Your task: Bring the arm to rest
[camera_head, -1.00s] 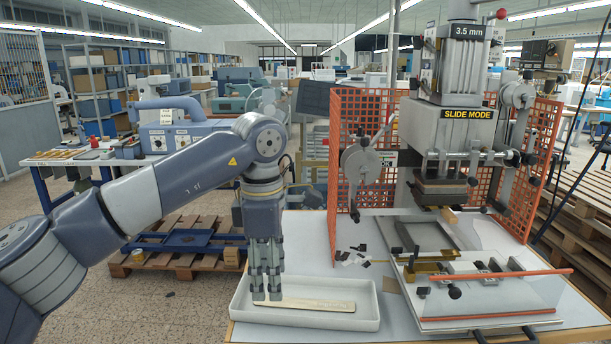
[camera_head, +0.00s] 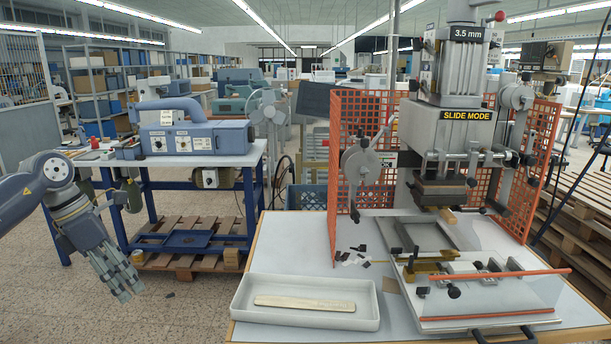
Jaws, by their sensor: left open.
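My left gripper (camera_head: 126,283) hangs at the far left of the head view, tilted down and to the right over the tiled floor. It is open and empty, well clear of the work table. A flat pale strip (camera_head: 304,303) lies in a white tray (camera_head: 256,313) at the front left of the table. The strip and the gripper are far apart. My right gripper is not in view.
The stamping press (camera_head: 464,150) with its orange mesh guard (camera_head: 334,180) stands on the work table (camera_head: 300,254). A blue-legged bench (camera_head: 180,158) with a machine stands behind my left arm.

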